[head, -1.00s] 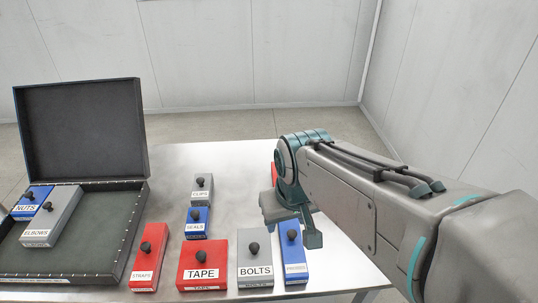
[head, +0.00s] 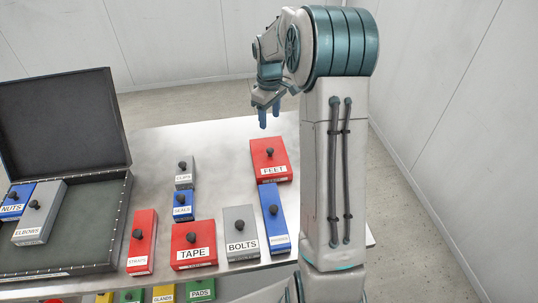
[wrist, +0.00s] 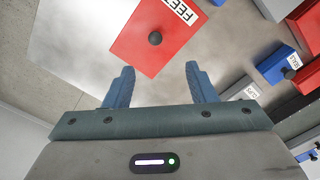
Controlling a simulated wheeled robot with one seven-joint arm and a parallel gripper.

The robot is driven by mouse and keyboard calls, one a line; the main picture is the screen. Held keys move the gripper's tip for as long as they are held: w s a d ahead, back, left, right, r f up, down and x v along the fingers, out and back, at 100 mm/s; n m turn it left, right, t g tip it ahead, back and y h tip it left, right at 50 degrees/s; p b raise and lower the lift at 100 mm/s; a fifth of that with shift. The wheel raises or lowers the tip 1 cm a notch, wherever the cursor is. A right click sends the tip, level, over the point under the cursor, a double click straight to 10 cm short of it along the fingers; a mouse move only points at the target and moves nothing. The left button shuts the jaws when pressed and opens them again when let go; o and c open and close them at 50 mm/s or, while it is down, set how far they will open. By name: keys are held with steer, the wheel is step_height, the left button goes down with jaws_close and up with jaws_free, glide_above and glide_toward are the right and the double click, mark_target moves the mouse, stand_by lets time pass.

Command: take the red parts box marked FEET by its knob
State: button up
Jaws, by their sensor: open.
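The red parts box (head: 265,163) marked FEET lies on the table with a dark round knob (head: 269,151) on its top. My gripper (head: 269,117) is above and beyond it, fingers pointing down, open and empty. In the wrist view the red box (wrist: 135,40) and its knob (wrist: 155,38) lie ahead of the two blue fingertips (wrist: 160,75), roughly centred between them. The knob is apart from the fingers.
On the table (head: 225,145) stand boxes marked BOLTS (head: 239,230), TAPE (head: 193,241), STRAPS (head: 143,238) and SEALS (head: 183,202). A blue box (head: 275,215) stands just in front of the FEET box. An open black case (head: 90,225) is at left, holding NUTS and ELBOWS.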

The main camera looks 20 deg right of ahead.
steer(key=p, duration=0.1)
glide_above(270, 149)
step_height(270, 149, down, 9)
steer(key=shift+s, duration=0.15)
steer(key=shift+w+f+p, duration=0.2)
steer(key=shift+f+p, duration=0.9)
steer(key=shift+f, duration=1.6)
jaws_close()
